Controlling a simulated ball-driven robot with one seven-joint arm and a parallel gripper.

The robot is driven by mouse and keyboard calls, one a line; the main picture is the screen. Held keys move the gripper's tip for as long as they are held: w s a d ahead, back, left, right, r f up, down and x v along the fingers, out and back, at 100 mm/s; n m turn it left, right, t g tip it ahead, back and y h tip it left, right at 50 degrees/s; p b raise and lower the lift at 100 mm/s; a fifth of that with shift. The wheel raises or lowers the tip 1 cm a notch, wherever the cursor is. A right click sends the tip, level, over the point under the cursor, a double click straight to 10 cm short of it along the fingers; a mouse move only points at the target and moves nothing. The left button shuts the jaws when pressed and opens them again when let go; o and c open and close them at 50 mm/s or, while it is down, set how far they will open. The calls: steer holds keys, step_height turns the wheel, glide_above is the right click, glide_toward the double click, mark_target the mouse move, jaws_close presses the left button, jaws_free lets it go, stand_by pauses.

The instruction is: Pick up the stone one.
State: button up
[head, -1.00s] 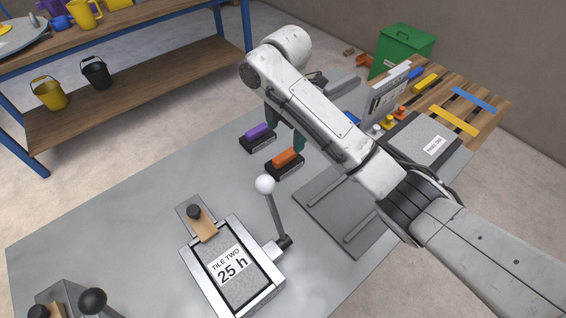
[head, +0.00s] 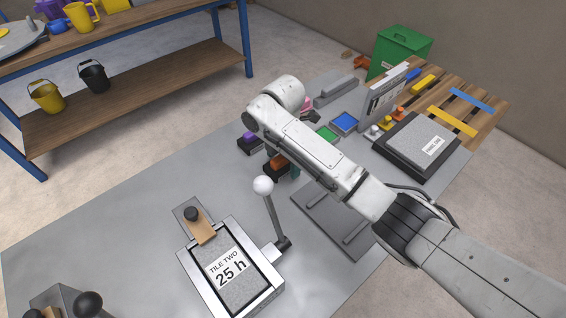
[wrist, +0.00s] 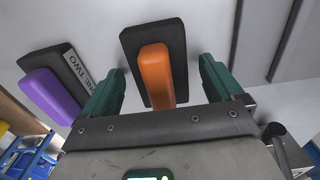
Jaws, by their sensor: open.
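A black block with an orange handle (head: 279,160) sits on the grey table, partly hidden by my arm in the head view. In the wrist view the orange handle (wrist: 156,75) lies between my open fingers, with a gap on each side; no label on its black base shows. A matching block with a purple handle (wrist: 50,97) is to its left, with a partly hidden label ending in "NE TWO"; it also shows in the head view (head: 249,136). My gripper (wrist: 160,80) is open and empty, the fingers pointing down around the orange handle.
A lever with a white knob (head: 263,186) stands near my gripper, beside the press holding a tile marked "TILE TWO 25 h" (head: 228,268). A grey plate with rails (head: 345,225) lies to the right.

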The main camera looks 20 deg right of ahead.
steer(key=c, duration=1.4)
steer(key=shift+o, duration=0.2)
steer(key=shift+r, duration=0.1)
steer(key=shift+r, duration=0.1)
step_height(320, 180, up, 10)
steer(key=shift+f+p, duration=0.1)
steer(key=shift+p, duration=0.2)
